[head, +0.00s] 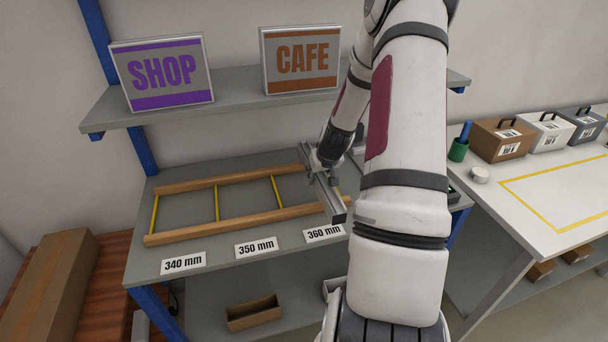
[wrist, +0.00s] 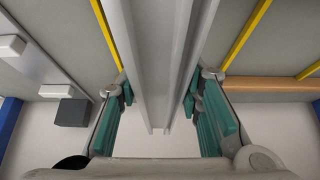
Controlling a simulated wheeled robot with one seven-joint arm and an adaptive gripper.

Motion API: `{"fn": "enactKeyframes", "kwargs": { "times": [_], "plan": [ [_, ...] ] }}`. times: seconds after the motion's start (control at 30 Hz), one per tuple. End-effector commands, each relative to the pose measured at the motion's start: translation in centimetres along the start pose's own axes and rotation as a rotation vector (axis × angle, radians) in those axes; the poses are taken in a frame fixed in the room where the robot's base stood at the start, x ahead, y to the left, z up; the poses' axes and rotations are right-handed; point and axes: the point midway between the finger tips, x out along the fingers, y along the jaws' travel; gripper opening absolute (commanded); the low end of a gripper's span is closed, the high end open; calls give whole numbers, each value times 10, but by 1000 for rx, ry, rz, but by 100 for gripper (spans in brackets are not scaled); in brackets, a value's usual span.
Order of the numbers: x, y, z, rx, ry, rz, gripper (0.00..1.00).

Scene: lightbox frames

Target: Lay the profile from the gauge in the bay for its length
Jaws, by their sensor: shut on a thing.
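My gripper (head: 327,170) is shut on a grey metal profile (head: 335,200), held across the right end of the rack in the head view. In the wrist view, the profile (wrist: 150,60) runs lengthwise between the teal finger pads of my gripper (wrist: 160,105). The rack has two wooden rails (head: 200,230) and yellow dividers (head: 276,190). The profile appears above the bay behind the 360 mm label (head: 324,233); its exact height is unclear. The bays by the 340 mm label (head: 183,262) and the 350 mm label (head: 256,247) look empty. My arm hides the gauge in the head view.
Above the bench (head: 145,260) is a shelf (head: 235,98) with SHOP (head: 162,72) and CAFE (head: 301,60) signs. A white table (head: 535,180) with boxes stands right.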

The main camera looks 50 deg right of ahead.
Motion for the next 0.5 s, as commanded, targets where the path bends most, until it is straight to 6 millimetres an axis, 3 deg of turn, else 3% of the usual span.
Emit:
{"fn": "enactKeyframes", "kwargs": {
  "times": [0.2,0.5],
  "plan": [
    [26,-18,-36,-4,2,0,0],
    [40,-26,-56,-3,2,0,0]
  ]
}}
